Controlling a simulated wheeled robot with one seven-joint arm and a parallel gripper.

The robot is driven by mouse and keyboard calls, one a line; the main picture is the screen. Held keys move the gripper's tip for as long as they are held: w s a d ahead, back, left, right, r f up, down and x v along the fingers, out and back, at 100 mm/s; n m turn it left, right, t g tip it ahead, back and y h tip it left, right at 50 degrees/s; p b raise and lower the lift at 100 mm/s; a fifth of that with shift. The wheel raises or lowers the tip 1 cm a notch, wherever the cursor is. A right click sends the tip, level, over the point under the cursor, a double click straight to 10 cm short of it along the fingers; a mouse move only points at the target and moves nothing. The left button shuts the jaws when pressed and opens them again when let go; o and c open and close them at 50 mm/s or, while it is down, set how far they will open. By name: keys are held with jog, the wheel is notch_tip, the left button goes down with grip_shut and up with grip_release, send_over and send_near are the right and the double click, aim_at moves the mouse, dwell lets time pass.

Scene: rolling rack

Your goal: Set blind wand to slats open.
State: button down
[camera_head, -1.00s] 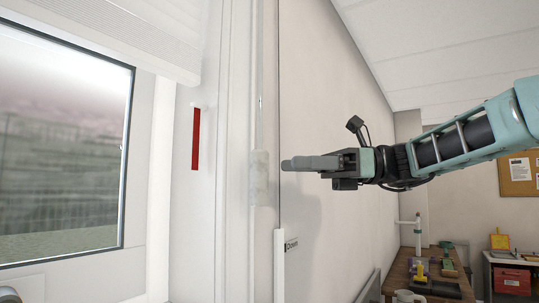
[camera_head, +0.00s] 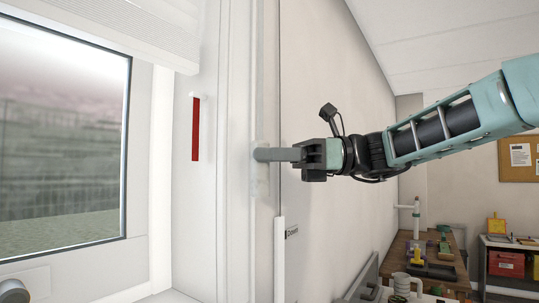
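The white blind (camera_head: 150,25) hangs over the window at the top left. A pale, translucent vertical wand with a thicker grip (camera_head: 261,182) stands out faintly against the white frame right of the window. My gripper (camera_head: 262,154) reaches in from the right, with its grey fingers level and pointing left. The fingertips overlap the upper part of the wand's grip in the picture. I see the fingers from the side, one hiding the other, so I cannot tell whether they are open, shut or touching the wand. The slats' tilt is not clear.
A red vertical strip (camera_head: 195,130) is on the white frame left of the wand. A white strip (camera_head: 279,262) beside a small "Down" label (camera_head: 292,232) is below my gripper. A wooden bench (camera_head: 420,262) with tools and a mug stands at lower right.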

notch_tip(320, 180, down, 8)
jog(key=b, duration=0.4)
jog(key=c, duration=1.1)
grip_release()
jog(key=shift+r, duration=0.1)
jog(key=w+d+b, duration=0.2)
jog(key=d+b, duration=0.2)
jog(key=d, duration=1.3)
jog(key=shift+d+b, duration=0.2)
jog(key=shift+b, duration=0.15)
